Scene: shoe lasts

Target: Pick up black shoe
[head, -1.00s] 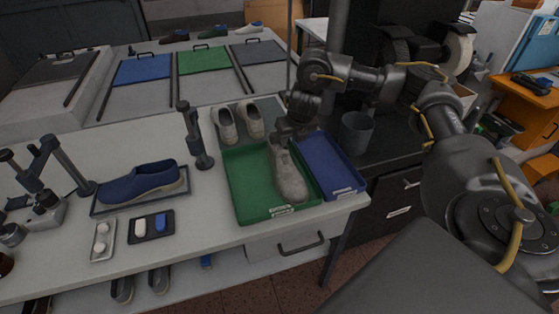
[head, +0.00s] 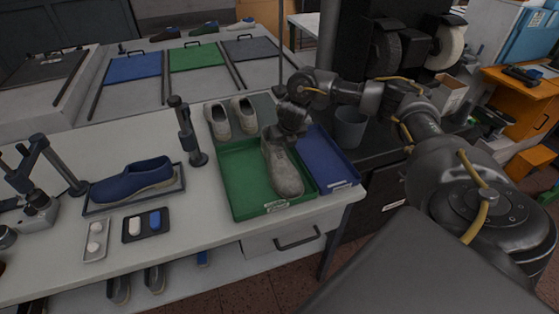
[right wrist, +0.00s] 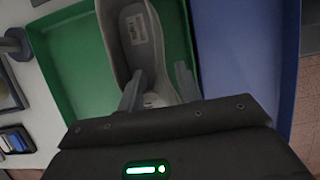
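No clearly black shoe stands out. A dark brown shoe (head: 166,34) lies at the far back. A grey shoe (head: 282,165) is in or just over the green tray (head: 232,190), its toe towards the front rim. My right gripper (head: 279,137) is at its heel end. In the right wrist view, the grey shoe's opening and insole label (right wrist: 138,28) show, and the fingers (right wrist: 159,88) stand apart at the heel's two sides. Whether they press on it cannot be told. My left gripper is not in view.
A blue tray (head: 325,160) adjoins the green one on the right. A pale pair of shoes (head: 231,118) stands behind it. A post (head: 187,130), a blue shoe (head: 132,180) on a tray and a grey cup (head: 351,128) are nearby.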

